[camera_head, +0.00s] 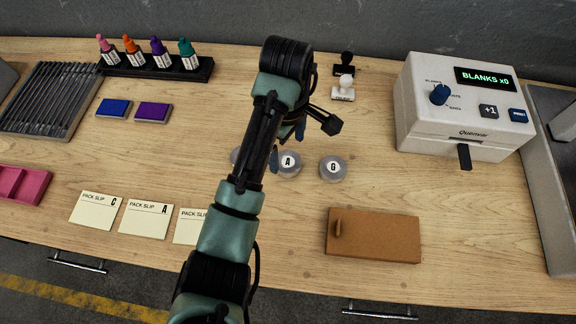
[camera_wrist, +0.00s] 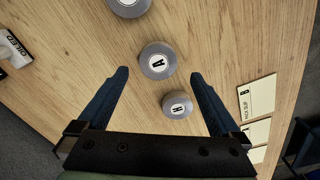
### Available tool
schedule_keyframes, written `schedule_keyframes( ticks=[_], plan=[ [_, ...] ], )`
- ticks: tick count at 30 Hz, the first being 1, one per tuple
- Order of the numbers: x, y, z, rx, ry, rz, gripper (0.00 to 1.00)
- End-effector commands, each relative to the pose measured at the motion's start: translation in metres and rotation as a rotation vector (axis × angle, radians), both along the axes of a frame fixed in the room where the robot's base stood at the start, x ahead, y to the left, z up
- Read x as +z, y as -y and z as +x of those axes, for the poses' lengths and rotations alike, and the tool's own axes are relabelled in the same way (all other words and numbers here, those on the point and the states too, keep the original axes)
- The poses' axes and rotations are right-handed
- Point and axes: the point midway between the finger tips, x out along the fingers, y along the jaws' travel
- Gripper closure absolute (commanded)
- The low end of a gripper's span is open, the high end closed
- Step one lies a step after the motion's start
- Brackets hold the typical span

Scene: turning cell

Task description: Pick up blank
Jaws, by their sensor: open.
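Round grey blanks with lettered white labels lie on the wooden bench. In the head view the A blank (camera_head: 290,166) and the G blank (camera_head: 333,170) show, and another (camera_head: 235,157) is mostly hidden by my arm. In the wrist view the A blank (camera_wrist: 158,62) lies between and slightly beyond my fingertips, and the H blank (camera_wrist: 177,105) lies nearer, between the fingers. A further blank (camera_wrist: 128,5) is cut off at the top edge. My gripper (camera_wrist: 160,74) is open and empty above the bench. In the head view my arm partly hides it.
A brown lidded board (camera_head: 374,236) and pack slips (camera_head: 148,218) lie along the front. A white counter box (camera_head: 460,105) reads "BLANKS x0" at right. A bottle rack (camera_head: 200,72) and ink pads (camera_head: 153,112) are at left.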

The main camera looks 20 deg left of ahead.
Motion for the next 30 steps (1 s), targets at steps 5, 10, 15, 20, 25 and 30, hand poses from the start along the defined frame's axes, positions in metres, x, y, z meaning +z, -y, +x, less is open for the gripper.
schedule_keyframes(
  ticks=[5,10,15,20,25,30],
  plan=[
    [-0.016,0.002,0.0,0.0,-0.003,0.001,0.0],
    [-0.043,0.004,0.001,-0.001,-0.002,0.0,0.0],
    [-0.054,0.004,0.001,-0.001,0.0,0.001,0.0],
    [-0.054,0.004,0.001,-0.001,0.001,0.001,0.0],
    [-0.054,0.004,0.001,-0.001,0.001,0.001,0.25],
    [-0.053,0.004,0.002,-0.001,0.001,0.001,0.56]
  ],
)
